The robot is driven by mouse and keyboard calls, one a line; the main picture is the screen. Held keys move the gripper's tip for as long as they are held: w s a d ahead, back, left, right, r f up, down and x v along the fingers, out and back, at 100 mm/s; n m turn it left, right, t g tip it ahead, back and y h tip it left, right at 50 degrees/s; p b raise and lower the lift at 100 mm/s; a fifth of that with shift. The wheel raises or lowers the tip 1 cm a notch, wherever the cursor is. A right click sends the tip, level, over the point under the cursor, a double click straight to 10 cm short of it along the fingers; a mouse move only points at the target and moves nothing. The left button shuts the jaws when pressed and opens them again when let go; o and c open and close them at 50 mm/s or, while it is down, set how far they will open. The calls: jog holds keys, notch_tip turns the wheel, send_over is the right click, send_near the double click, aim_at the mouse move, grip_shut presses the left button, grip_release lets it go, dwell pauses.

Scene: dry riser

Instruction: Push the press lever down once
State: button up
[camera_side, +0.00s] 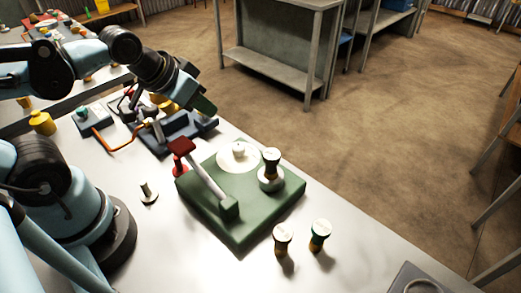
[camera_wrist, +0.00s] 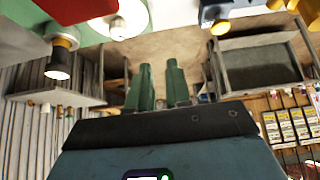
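The press is a green block (camera_side: 250,222) on the white table in the side view. Its grey lever arm (camera_side: 207,186) rises at a slant from the block's near edge to a red handle (camera_side: 182,146), which is raised above the block. The red handle also shows at the top left edge of the wrist view (camera_wrist: 72,8). My gripper (camera_side: 205,106) is up and behind the handle in the side view, apart from it. In the wrist view its two green fingers (camera_wrist: 161,86) stand apart with nothing between them.
On the block are a white disc (camera_side: 238,158) and a dark-and-white knobbed piece (camera_side: 270,170). Two small capped pieces (camera_side: 283,238) (camera_side: 320,235) stand in front. A dark blue fixture (camera_side: 182,128) with an orange bar lies behind. A small peg (camera_side: 148,193) stands left.

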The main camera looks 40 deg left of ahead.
grip_shut()
dwell(1.3)
jog(key=s+d+r+n+g+h, duration=0.4)
jog(key=s+d+r+n+g, duration=0.2)
jog(key=s+d+r+n, duration=0.2)
jog(key=shift+d+r+n+h, duration=0.4)
jog(key=shift+d+r+n, duration=0.4)
jog(key=shift+d+n, duration=0.15)
jog(key=shift+s, duration=0.1)
send_over(190, 160)
jog(key=shift+d+f, duration=0.1)
jog(key=shift+f, duration=4)
jog(key=shift+f, duration=0.1)
